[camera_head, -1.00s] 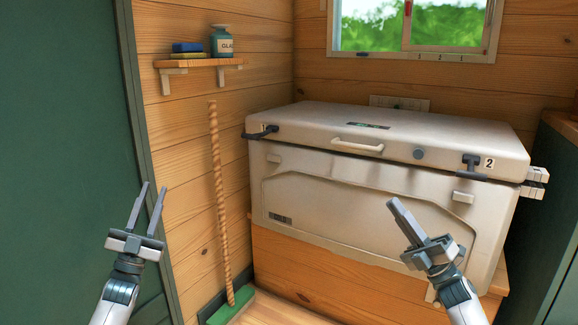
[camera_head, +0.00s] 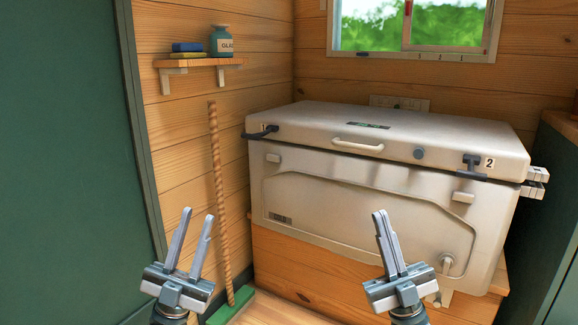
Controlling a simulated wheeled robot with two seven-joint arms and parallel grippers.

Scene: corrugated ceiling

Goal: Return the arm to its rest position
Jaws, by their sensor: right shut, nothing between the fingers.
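My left gripper (camera_head: 192,240) is low at the left of the head view, in front of the wooden side wall and the broom. Its two fingers point up and stand apart with nothing between them. My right gripper (camera_head: 382,230) is low at the centre right, in front of the cooler's front face. Its fingers are together, point up and hold nothing. The large off-white cooler (camera_head: 330,175) has its lid (camera_head: 440,136) down. Its latch marked 1 (camera_head: 262,132) is at the left and its latch marked 2 (camera_head: 471,163) is at the right.
The cooler stands on a wooden bench (camera_head: 310,270). A broom (camera_head: 217,190) leans on the left wall below a small shelf (camera_head: 200,63) with a bottle (camera_head: 222,42) and sponges. A green panel (camera_head: 65,150) fills the left side. A green cabinet (camera_head: 565,180) stands at right.

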